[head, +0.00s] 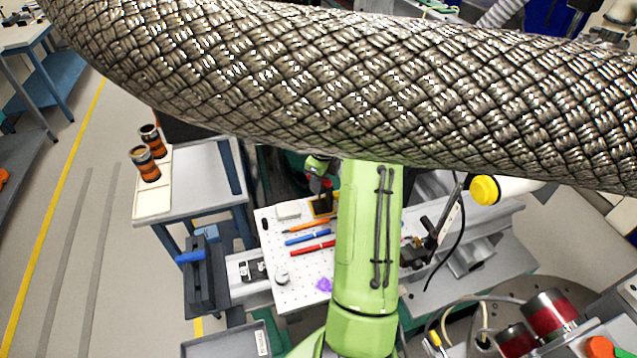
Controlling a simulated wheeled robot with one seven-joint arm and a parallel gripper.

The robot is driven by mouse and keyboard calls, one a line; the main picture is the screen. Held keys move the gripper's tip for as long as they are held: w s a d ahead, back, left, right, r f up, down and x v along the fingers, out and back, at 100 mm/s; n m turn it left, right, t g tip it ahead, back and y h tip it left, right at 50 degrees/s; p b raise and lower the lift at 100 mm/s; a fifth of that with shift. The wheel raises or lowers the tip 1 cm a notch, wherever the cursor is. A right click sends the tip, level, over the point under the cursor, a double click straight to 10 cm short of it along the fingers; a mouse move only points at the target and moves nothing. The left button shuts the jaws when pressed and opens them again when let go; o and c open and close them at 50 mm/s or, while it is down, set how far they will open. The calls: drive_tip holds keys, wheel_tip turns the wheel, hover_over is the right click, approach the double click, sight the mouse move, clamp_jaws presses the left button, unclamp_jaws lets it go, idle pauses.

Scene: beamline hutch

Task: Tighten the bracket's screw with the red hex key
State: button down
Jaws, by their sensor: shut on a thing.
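A long red tool (313,248) lies on the white perforated board (300,292), left of my green arm. It lies below a blue tool and an orange one; I cannot tell if it is the red hex key. A small dark mount (428,238) stands on the bench right of my arm. I cannot make out whether it is the bracket, and no screw can be made out. My gripper is not visible; my forearm covers the area beyond the board's middle.
A large braided hose (330,85) crosses the upper view and hides much behind it. A blue tool (307,237), an orange tool (306,226) and a purple piece (324,285) lie on the board. Banded cylinders (146,164) stand at left. A cable (452,240) hangs at right.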

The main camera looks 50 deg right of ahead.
drive_tip(key=shift+r+p, duration=1.45)
drive_tip(key=shift+r, duration=0.6)
